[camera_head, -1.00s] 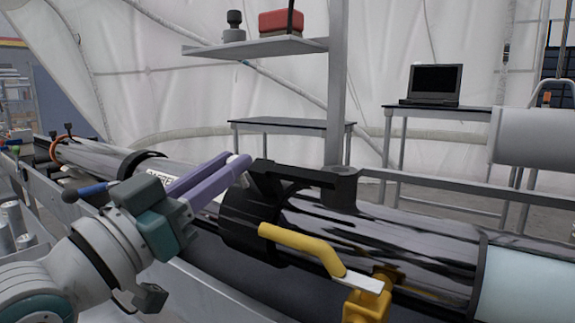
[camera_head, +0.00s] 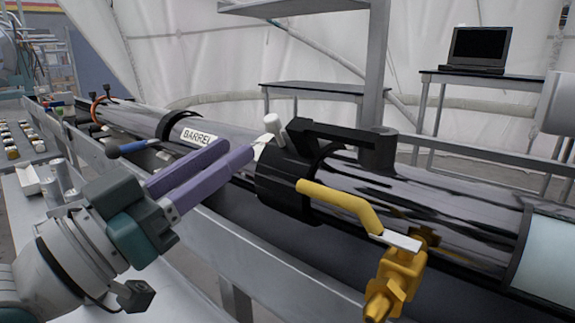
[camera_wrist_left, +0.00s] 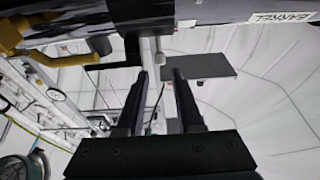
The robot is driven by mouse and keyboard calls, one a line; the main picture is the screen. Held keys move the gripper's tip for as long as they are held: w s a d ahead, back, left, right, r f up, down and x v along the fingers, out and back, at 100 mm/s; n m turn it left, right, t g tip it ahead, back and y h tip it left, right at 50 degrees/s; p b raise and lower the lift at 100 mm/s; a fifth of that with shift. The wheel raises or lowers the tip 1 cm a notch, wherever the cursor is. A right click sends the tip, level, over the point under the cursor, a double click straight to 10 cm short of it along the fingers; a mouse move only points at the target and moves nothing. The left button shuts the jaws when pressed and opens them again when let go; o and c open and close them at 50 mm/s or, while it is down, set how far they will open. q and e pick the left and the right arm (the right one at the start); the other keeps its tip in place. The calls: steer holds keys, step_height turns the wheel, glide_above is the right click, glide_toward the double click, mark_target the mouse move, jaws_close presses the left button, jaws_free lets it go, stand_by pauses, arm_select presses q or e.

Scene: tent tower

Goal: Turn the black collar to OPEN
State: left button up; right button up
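The black collar (camera_head: 285,187) wraps around the long dark glossy tube, with a short pale peg (camera_head: 272,124) sticking up near its top left. A black arm (camera_head: 345,134) runs from the collar's top toward a black post. My left gripper (camera_head: 238,151) has purple fingers, open with a gap between them. Their tips are close to the collar's left side and seem to hold nothing. In the left wrist view a pale peg (camera_wrist_left: 159,52) shows just beyond the gap between the dark fingers. Any OPEN mark is not visible. My right gripper is not in view.
A yellow lever (camera_head: 340,203) and yellow valve (camera_head: 395,280) sit on the near side of the tube. A "BARREL" label (camera_head: 197,135) is left of the collar. A grey rail (camera_head: 215,205) runs along the front.

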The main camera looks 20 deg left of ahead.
arm_select(q)
steer(key=v, duration=0.3)
steer(key=shift+s, duration=0.2)
steer(key=s+d+g+y+p, duration=0.45)
steer(key=g+p, duration=0.35)
steer(key=p, duration=0.5)
steer(key=s+a+r+n+g+y+p, duration=0.1)
steer(key=s+r+g+p, duration=0.25)
steer(key=s, duration=0.35)
steer(key=s+a+r+n+g+y+p, duration=0.1)
steer(key=s+a+r+g+y+p, duration=0.1)
steer(key=s+g+p, duration=0.4)
step_height(320, 180, up, 36)
steer(key=s+t+p, duration=0.1)
steer(key=p, duration=3.5)
steer(key=shift+r, duration=0.25)
